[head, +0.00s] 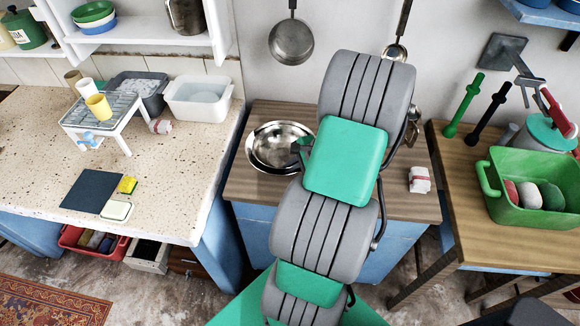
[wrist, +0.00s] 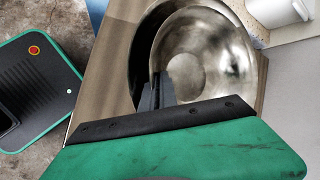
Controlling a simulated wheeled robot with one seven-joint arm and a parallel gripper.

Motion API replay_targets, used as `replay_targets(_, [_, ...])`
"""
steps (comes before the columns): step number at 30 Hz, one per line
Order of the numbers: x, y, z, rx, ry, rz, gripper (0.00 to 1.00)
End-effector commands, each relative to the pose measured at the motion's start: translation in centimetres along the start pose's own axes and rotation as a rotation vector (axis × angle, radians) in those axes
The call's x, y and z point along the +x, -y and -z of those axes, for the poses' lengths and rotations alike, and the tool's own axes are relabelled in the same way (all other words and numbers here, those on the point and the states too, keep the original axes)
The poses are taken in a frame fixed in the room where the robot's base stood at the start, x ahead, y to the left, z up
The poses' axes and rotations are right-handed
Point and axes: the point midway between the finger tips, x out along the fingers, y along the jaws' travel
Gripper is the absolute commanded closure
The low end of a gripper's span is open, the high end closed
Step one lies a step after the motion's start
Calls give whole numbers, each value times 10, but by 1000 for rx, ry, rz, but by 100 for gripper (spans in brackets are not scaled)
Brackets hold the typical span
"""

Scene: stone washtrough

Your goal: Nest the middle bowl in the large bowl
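The middle bowl (head: 282,143) is shiny metal and sits within the outline of the large bowl (head: 251,156) on the wooden counter, left of my arm. In the wrist view the middle bowl (wrist: 208,62) lies off to the right over the large bowl (wrist: 141,62), whose darker inside shows as a crescent at left. I cannot tell whether the middle bowl rests inside or is held just above. My gripper (wrist: 157,92) has its fingers close together on the middle bowl's near rim. In the head view my gripper (head: 301,149) is mostly hidden by my arm.
The wooden counter (head: 240,187) has a red-and-white packet (head: 419,180) at right. A pan (head: 291,42) hangs on the wall behind. A speckled worktop (head: 45,130) with a white tub (head: 198,101) stands left. A green basin (head: 535,190) is on the right table.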

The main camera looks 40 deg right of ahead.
Motion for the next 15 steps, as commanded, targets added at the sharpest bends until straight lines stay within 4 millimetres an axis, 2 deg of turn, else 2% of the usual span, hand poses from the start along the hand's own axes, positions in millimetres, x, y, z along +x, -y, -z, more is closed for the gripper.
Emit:
replay_targets(14, [2, -1, 1, -1, 0, 1, 100])
replay_targets(15, [2, -1, 1, -1, 0, 1, 95])
